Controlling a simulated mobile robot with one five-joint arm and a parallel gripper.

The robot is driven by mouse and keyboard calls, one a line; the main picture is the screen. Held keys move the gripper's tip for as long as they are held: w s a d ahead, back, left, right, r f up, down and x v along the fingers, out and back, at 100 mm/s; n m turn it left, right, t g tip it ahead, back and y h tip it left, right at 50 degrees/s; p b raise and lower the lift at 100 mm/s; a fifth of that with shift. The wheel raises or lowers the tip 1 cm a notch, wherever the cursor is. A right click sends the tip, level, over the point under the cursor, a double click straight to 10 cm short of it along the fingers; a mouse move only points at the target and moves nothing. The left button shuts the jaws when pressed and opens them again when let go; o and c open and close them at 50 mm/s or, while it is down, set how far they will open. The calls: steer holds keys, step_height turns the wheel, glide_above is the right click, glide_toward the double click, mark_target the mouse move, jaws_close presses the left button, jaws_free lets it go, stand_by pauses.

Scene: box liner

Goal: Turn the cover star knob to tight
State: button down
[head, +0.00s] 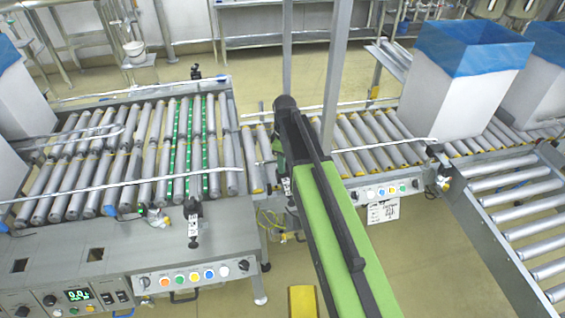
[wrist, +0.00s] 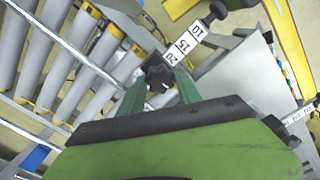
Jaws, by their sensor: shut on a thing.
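The black star knob (wrist: 157,72) shows in the wrist view between the two green fingers of my gripper (wrist: 162,84), which is shut on it. A white scale strip (wrist: 185,47) with black numbers runs up and right from the knob. Which way the knob is turned, and how tight it is, I cannot tell. In the head view my green arm reaches forward over the conveyor, and it hides the knob and most of my gripper.
A roller conveyor (head: 262,160) lies around the arm's end. A button panel (head: 375,192) is on the right and a control desk (head: 60,270) on the left. A white box with a blue liner (head: 450,95) stands at the right. Bare floor (head: 425,250) shows in front.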

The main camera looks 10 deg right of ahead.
steer(key=m, duration=0.5)
steer(key=shift+s, duration=0.1)
steer(key=m, duration=0.9)
steer(key=shift+s, duration=0.1)
steer(key=m, duration=0.4)
steer(key=shift+m, duration=0.3)
steer(key=c, duration=0.8)
jaws_free()
steer(key=shift+c, duration=0.2)
